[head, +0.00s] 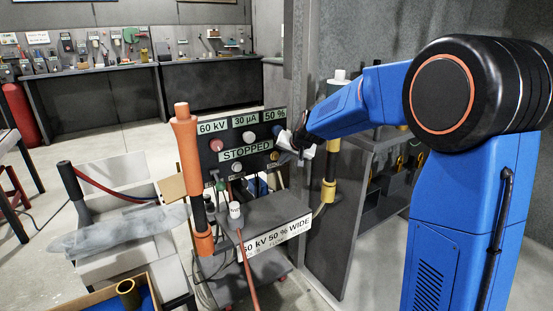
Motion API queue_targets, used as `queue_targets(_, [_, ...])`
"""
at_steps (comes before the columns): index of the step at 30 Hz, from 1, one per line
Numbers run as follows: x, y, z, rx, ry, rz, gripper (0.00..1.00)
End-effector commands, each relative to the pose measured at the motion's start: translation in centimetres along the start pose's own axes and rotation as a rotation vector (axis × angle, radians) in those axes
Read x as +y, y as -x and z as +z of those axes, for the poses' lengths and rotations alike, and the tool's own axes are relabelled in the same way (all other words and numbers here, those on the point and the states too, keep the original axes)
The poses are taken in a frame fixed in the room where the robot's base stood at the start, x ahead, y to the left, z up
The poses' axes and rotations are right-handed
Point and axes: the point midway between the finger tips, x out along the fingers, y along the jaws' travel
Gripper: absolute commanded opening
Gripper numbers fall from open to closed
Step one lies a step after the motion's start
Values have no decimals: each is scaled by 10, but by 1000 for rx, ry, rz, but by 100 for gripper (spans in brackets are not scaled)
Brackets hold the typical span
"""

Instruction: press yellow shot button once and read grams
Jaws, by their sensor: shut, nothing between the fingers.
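A dark control panel (232,150) stands in the middle of the head view. Its displays read 60 kV, 30 µA, 50 % and STOPPED; I see no reading in grams. A small yellowish knob or button (274,156) sits at its lower right, but it is too small to identify surely as the shot button. My gripper (289,142) is shut and empty at the panel's right edge, close to the blue knob and the yellowish one. I cannot tell whether it touches the panel.
The panel carries a red knob (216,145), a blue knob (277,130) and others. An orange-and-black post (185,150) stands left of it. A grey cart labelled "60 kV 50 % WIDE" (276,238) is below. Grey shelving is at right; benches line the back.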

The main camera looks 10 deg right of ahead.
Motion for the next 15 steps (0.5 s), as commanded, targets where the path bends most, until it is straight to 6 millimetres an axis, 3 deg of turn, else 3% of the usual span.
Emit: queue_targets(15, [-5,-6,-5,0,0,0,0])
